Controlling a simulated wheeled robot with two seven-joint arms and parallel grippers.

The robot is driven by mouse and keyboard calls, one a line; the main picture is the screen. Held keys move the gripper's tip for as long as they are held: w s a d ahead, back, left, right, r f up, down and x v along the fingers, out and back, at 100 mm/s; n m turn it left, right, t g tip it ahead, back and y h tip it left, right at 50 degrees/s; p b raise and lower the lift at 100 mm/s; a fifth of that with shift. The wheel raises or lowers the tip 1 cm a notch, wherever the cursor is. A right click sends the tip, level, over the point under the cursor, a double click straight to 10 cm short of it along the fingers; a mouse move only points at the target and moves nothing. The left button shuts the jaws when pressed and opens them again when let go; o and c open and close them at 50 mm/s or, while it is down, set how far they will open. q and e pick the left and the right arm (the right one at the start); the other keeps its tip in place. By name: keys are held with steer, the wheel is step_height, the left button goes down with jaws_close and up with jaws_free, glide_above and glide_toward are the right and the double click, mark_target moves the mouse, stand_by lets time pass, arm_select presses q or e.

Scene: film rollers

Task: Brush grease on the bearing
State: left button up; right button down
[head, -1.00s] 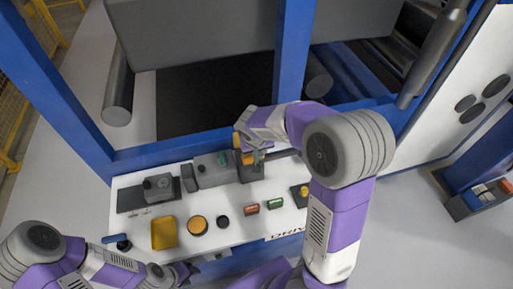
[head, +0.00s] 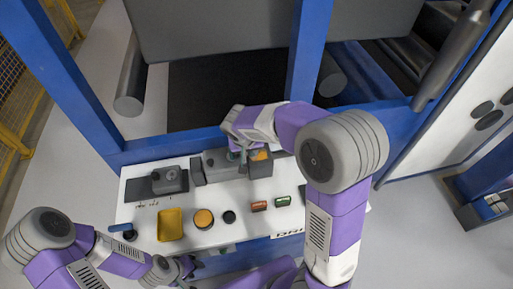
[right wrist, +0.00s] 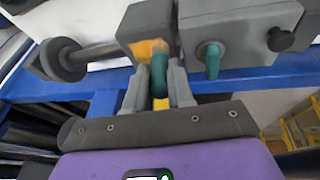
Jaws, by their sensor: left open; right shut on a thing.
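My right gripper (right wrist: 160,85) is shut on a teal and yellow tool, seemingly the brush (right wrist: 159,72). In the right wrist view its teal end reaches up against a grey block with a yellow-orange patch, probably the bearing (right wrist: 147,48); I cannot tell whether they touch. In the head view the right gripper (head: 240,150) is over the bench's back edge, just left of that grey block (head: 261,168). The brush is mostly hidden there. My left gripper (head: 181,267) is open and empty near the front edge, low in the head view.
The white bench (head: 150,205) carries a yellow tray (head: 171,225), an orange round pot (head: 203,219), a black knob (head: 229,217), and small red (head: 259,206) and green (head: 282,201) pieces. A second teal peg (right wrist: 212,60) stands on a grey housing (right wrist: 240,25). A blue frame (head: 170,146) rises behind.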

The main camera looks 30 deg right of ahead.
steer(key=shift+w+a, duration=0.2)
steer(key=shift+a, duration=0.7)
step_height(320, 180, up, 6)
steer(key=p, duration=0.4)
steer(key=shift+r+p, duration=0.15)
steer(key=shift+p, duration=0.15)
step_height(320, 180, up, 3)
steer(key=shift+f+p, duration=0.1)
steer(key=shift+p, duration=0.8)
steer(key=shift+d, duration=0.1)
